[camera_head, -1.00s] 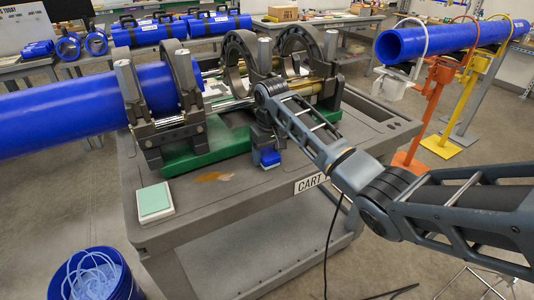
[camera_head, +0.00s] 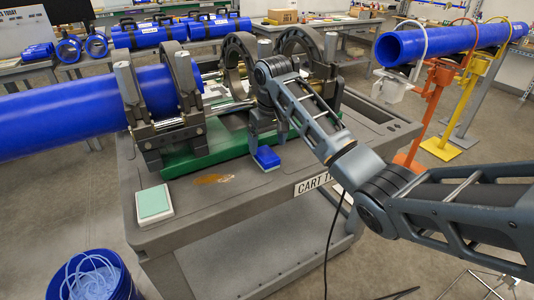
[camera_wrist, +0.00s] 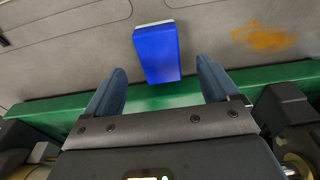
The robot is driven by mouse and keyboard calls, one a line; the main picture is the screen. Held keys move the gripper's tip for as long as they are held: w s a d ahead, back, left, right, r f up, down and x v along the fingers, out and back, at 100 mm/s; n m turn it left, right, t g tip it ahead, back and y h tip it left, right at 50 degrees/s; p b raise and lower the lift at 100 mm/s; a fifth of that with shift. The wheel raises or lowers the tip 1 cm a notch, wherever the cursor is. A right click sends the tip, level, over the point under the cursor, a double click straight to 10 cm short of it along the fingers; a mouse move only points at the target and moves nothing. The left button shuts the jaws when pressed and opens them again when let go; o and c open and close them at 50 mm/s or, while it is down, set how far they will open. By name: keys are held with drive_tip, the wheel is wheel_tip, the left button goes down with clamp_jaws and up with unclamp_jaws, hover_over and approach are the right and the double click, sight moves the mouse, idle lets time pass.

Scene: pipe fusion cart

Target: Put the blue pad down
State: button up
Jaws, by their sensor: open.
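The blue pad (camera_head: 267,157) lies on the grey cart top, just in front of the green base of the clamp machine. In the wrist view the blue pad (camera_wrist: 157,54) lies flat, with a thin pale edge at its far end. My gripper (camera_head: 267,141) is above and behind the pad. Its two fingers (camera_wrist: 160,76) are spread apart, wider than the pad, with nothing between them that they touch. The pad is apart from both fingers.
The clamp machine's green base (camera_head: 205,152) runs close behind the pad, and a blue pipe (camera_head: 80,110) sits in its left clamp. A pale green pad on a white block (camera_head: 153,203) is at the cart's left corner. An orange-brown stain (camera_head: 214,179) marks the bare top between.

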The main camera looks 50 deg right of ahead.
sight(269, 157)
wheel_tip(269, 157, up, 6)
drive_tip(key=shift+s+r+p, duration=0.15)
drive_tip(key=shift+s+p, duration=0.2)
idle(0.4)
